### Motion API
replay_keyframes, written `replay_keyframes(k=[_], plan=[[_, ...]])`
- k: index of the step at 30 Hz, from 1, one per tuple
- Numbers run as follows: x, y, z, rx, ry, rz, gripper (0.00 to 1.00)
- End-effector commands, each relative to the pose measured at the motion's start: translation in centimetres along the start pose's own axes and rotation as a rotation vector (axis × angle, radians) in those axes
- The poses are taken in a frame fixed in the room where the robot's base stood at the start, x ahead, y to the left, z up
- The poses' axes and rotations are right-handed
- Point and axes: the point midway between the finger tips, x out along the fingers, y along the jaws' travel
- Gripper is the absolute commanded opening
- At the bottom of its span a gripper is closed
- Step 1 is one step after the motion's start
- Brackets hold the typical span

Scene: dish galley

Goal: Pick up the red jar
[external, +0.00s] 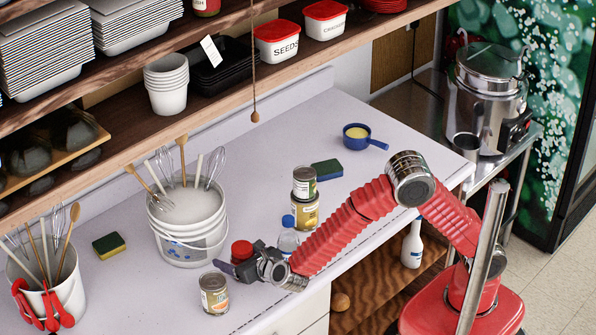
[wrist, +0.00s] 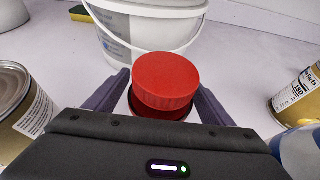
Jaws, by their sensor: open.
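The red jar (external: 242,251) stands on the light counter in front of the white bucket, its red lid showing. In the wrist view its lid (wrist: 166,82) lies between the two purple-grey fingers of my gripper (wrist: 160,98). My gripper (external: 238,266) is open around the jar in the wrist view, with a finger on each side. The jar's lower part is mostly hidden by the gripper body, and I cannot tell whether a finger touches it.
A tin (external: 214,293) stands close at the front left of my gripper. A clear bottle with a blue cap (external: 288,235) and stacked cans (external: 304,195) stand to the right. The white bucket (external: 190,238) with utensils is behind. The counter's back right is mostly clear.

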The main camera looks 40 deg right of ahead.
Motion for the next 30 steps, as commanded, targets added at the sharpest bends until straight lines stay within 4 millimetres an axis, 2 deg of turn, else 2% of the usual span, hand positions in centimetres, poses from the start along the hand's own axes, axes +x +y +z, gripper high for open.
replay_keyframes(k=[2,26,30], plan=[[-0.01,0.00,0.00,0.000,0.000,0.000,0.75],[-0.01,-0.01,0.00,0.000,0.000,0.000,0.19],[-0.02,0.02,0.10,0.001,-0.002,0.000,0.18]])
